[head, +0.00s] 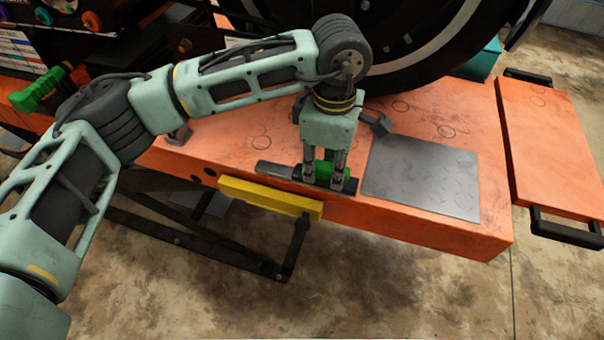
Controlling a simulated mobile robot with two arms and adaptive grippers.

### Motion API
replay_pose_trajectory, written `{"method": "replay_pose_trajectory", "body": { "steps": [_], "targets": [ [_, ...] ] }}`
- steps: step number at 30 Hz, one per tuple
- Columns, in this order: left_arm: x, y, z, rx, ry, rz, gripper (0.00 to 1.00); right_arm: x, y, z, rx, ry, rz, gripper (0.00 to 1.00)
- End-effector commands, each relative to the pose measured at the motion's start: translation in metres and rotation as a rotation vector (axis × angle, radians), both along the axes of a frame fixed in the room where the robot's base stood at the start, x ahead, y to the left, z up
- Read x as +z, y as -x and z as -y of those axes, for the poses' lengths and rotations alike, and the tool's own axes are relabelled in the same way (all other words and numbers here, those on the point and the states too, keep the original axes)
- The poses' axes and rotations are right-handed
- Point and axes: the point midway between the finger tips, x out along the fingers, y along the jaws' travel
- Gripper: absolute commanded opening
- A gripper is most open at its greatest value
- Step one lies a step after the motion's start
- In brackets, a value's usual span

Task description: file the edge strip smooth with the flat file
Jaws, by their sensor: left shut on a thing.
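My left gripper (325,184) points down over the orange bench and is shut on the green grip of the flat file. The file has a long, flat, dark grey body (278,171) that lies close to the bench's front edge, just behind the yellow edge strip. I cannot tell whether it touches the bench top. The fingers partly hide the green grip. The yellow edge strip (268,197) runs along the front side of the bench, below and left of the gripper. My right gripper is out of view.
A grey tread plate (421,178) lies on the orange bench (240,130) right of the gripper. A large black wheel (425,45) stands at the back. A green-handled tool (38,91) is at the left. An orange panel (556,145) is at the right.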

Motion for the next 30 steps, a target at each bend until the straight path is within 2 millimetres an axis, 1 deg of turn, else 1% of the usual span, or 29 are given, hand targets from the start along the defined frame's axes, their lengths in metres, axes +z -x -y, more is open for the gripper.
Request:
{"method": "replay_pose_trajectory", "body": {
  "steps": [1, 8, 17, 26, 30],
  "targets": [
    [-0.001, 0.0, -0.001, 0.001, -0.003, -0.001, 0.0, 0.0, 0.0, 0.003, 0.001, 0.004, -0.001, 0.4],
    [-0.002, -0.001, -0.003, 0.002, -0.003, -0.001, 0.0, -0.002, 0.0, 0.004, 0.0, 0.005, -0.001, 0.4],
    [-0.002, -0.006, -0.019, 0.001, -0.003, 0.0, 0.0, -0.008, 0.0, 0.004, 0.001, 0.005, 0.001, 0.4],
    [-0.001, -0.006, -0.02, 0.0, -0.003, 0.0, 0.0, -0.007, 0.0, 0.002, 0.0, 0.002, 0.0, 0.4],
    [-0.002, -0.008, -0.023, 0.001, -0.002, 0.0, 0.0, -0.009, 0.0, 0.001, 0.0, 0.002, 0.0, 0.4]
  ]
}}
